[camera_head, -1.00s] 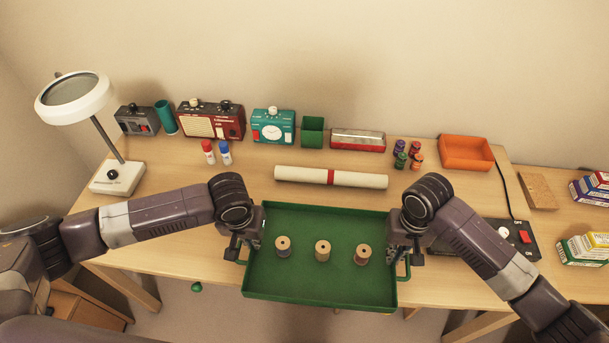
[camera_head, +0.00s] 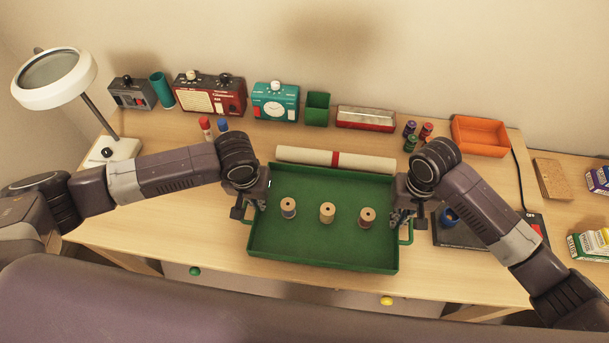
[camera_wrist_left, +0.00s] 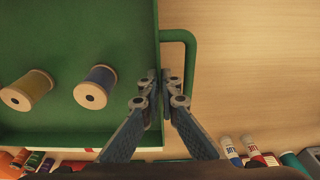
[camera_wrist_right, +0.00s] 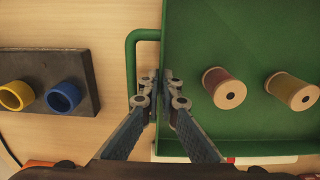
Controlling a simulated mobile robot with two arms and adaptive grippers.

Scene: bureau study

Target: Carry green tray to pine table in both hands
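The green tray (camera_head: 320,252) is level in the middle of the head view, over the front of the pale wood table (camera_head: 180,236). Three thread spools (camera_head: 327,212) stand upright in it. My left gripper (camera_wrist_left: 161,78) is shut on the tray's left side wall, beside the loop handle (camera_wrist_left: 190,50). My right gripper (camera_wrist_right: 159,78) is shut on the right side wall, beside the other handle (camera_wrist_right: 131,60). I cannot tell whether the tray's underside touches the tabletop.
A white roll with a red band (camera_head: 337,160) lies just behind the tray.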

